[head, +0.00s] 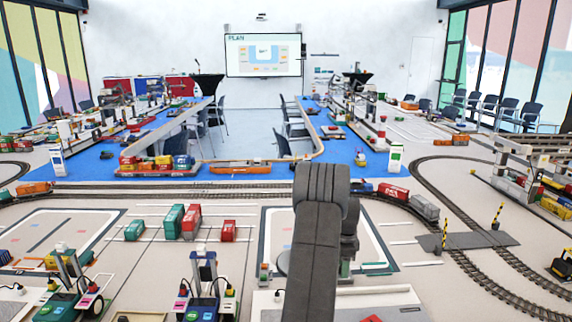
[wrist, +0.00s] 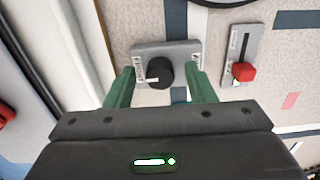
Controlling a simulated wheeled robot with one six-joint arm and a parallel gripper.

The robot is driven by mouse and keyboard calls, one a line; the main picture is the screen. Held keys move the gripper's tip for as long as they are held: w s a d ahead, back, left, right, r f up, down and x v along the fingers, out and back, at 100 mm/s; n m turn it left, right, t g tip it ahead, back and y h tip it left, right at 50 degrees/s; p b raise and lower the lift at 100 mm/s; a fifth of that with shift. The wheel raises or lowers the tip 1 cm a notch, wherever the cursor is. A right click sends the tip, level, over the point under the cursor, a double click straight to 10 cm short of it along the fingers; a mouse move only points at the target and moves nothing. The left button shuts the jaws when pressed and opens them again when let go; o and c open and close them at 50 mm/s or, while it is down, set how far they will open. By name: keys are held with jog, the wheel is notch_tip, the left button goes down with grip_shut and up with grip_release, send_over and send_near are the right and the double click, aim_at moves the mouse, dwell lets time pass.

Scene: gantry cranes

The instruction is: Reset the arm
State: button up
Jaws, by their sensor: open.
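My arm (head: 315,245) rises in the lower middle of the head view, dark grey and bent over at its top. My gripper is not clearly visible there. In the wrist view my gripper (wrist: 162,76) has two green fingers spread apart with nothing held. A round black knob with a white pointer mark (wrist: 159,73) on a grey plate (wrist: 180,50) appears between the fingertips. I cannot tell how far the fingers are from it.
A red knob (wrist: 245,72) on a slim grey plate lies to the right in the wrist view. In the head view, small containers (head: 191,221) stand left of my arm, railway tracks (head: 460,205) curve at right, and crane models (head: 205,280) stand at front left.

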notch_tip(320, 180, up, 14)
notch_tip(320, 180, down, 13)
jog(key=shift+f, duration=0.5)
jog(key=n, duration=0.4)
jog(key=shift+s+n, duration=0.15)
jog(key=shift+n, duration=0.25)
jog(key=n, duration=0.5)
jog(key=shift+d, duration=0.1)
jog(key=n, duration=0.5)
jog(key=shift+s+d+n+p, duration=0.1)
jog(key=shift+n+p, duration=0.2)
jog(key=shift+n, duration=2.2)
